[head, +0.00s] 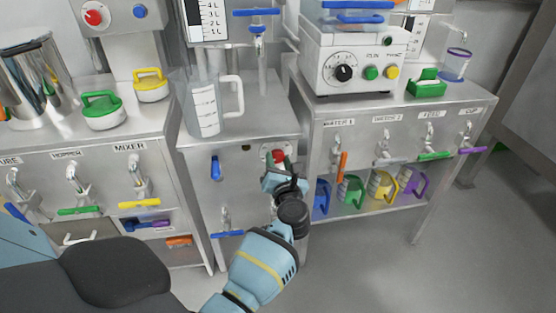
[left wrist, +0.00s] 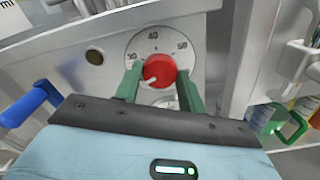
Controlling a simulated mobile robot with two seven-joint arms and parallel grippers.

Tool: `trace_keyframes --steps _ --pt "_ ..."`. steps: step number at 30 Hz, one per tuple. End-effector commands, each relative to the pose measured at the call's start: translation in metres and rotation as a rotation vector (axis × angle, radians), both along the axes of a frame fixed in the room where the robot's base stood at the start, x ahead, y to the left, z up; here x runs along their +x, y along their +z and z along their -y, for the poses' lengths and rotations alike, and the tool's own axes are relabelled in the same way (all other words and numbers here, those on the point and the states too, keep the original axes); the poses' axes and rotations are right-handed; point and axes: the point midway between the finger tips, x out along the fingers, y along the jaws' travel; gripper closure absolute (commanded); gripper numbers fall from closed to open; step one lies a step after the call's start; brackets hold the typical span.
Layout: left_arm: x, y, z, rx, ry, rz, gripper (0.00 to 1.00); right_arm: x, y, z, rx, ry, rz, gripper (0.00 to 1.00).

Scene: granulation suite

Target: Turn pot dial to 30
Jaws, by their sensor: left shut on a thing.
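The pot dial is a red knob (left wrist: 159,70) on a pale round scale plate (left wrist: 163,42) in the left wrist view. The scale reads 40 at the top and 50 at the upper right; the mark at the left looks like 30. A white pointer line on the knob points to the lower left. My left gripper (left wrist: 158,84) has its green fingers on either side of the knob, shut on it. In the head view the red knob (head: 278,155) shows on the middle cabinet's front, just above my left gripper (head: 284,178). My right gripper is not in view.
A blue-handled valve (head: 215,167) sits left of the dial and a blue-levered tap (head: 226,222) below it. A clear jug (head: 205,105) stands on the cabinet top. Several coloured jugs (head: 350,190) stand on the shelf to the right. The floor in front is clear.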

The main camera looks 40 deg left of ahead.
Motion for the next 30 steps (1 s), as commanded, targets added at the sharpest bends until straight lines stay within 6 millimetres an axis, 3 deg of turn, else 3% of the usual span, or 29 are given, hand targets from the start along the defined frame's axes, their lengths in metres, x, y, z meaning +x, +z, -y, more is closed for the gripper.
trace_keyframes --steps 15,30 --pt "0.000 0.002 0.001 0.308 -0.001 -0.365 0.83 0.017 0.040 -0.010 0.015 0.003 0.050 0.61" --pt "0.000 0.000 0.001 0.521 -0.001 -0.614 0.83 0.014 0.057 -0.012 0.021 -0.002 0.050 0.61"
